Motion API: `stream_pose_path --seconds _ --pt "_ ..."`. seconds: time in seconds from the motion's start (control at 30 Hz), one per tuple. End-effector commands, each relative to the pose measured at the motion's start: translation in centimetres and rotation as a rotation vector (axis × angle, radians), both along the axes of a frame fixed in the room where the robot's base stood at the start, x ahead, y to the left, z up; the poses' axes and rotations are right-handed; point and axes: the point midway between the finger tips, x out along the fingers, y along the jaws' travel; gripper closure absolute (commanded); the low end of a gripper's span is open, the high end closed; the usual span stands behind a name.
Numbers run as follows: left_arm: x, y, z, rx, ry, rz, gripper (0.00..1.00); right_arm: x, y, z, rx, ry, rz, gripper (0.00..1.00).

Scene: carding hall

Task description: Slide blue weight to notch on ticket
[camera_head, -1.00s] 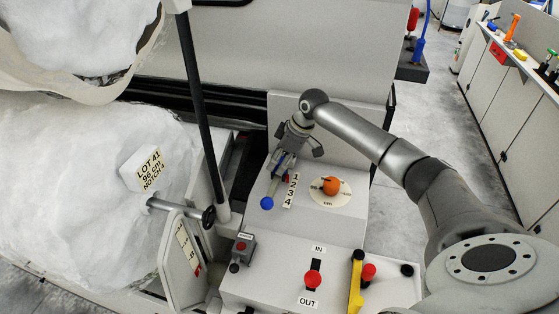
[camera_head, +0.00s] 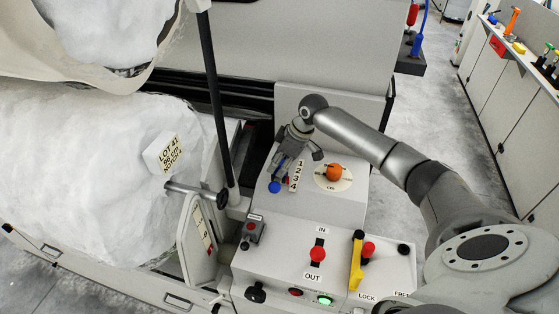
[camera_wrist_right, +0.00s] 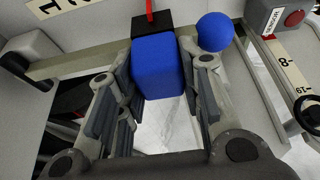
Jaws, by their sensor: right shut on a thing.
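The blue weight (camera_wrist_right: 158,66) is a blue block on a bar, with a black block and red pointer (camera_wrist_right: 150,12) beside it. My right gripper (camera_wrist_right: 157,108) is shut around it, a finger on each side. In the head view my right gripper (camera_head: 282,165) mostly hides the weight, beside the number plate 1 to 4 (camera_head: 296,175). The bar ends in a blue ball (camera_head: 274,187), close to the weight in the wrist view. The exact notch is hard to tell. The ticket (camera_head: 168,153) on the white fibre reads LOT 41, 96 cm, NOTCH 4. My left gripper is not in view.
An orange knob on a dial (camera_head: 333,173) stands right of the plate. A red IN/OUT knob (camera_head: 317,254), a yellow lever (camera_head: 357,262) and a red-button box (camera_head: 252,230) are on the panel nearer. A black post (camera_head: 216,100) rises left of my gripper.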

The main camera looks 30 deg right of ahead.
Motion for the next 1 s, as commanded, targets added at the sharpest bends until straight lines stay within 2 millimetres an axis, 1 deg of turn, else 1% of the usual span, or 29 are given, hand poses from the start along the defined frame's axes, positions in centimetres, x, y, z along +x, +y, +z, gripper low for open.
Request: stream_pose_path --seconds 0.03,0.1,0.13,0.3,0.37,0.47,0.57,0.63,0.73,0.87,1.0 --pt "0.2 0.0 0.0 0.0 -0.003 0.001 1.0 -0.3 0.9 -0.4 0.016 0.011 0.007 1.0" --pt "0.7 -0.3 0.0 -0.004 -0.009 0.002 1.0 -0.3 0.9 -0.5 0.016 0.011 0.007 1.0" --pt "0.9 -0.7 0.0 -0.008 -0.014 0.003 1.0 -0.3 0.9 -0.5 0.016 0.012 0.007 0.65" --pt "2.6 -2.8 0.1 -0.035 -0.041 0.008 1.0 -0.2 0.8 -0.5 0.014 0.01 0.006 0.45" --pt "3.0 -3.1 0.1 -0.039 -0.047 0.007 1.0 -0.2 0.7 -0.4 0.013 0.008 0.005 0.45" --pt "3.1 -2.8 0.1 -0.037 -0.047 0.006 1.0 -0.1 0.6 -0.4 0.011 0.006 0.004 0.45" --pt "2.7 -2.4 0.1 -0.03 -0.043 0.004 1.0 -0.1 0.5 -0.3 0.01 0.005 0.002 0.45" --pt "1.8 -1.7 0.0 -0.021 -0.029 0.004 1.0 -0.1 0.5 -0.2 0.01 0.004 0.002 0.45" --pt "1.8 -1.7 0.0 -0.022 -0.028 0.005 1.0 -0.2 0.2 0.4 0.008 0.002 0.001 0.45" --pt "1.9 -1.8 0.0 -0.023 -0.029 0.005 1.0 -0.8 -0.3 2.3 0.007 0.0 0.002 0.45" --pt "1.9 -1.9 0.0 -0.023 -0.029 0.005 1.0 -1.6 -1.1 5.2 0.007 0.0 0.002 0.45"
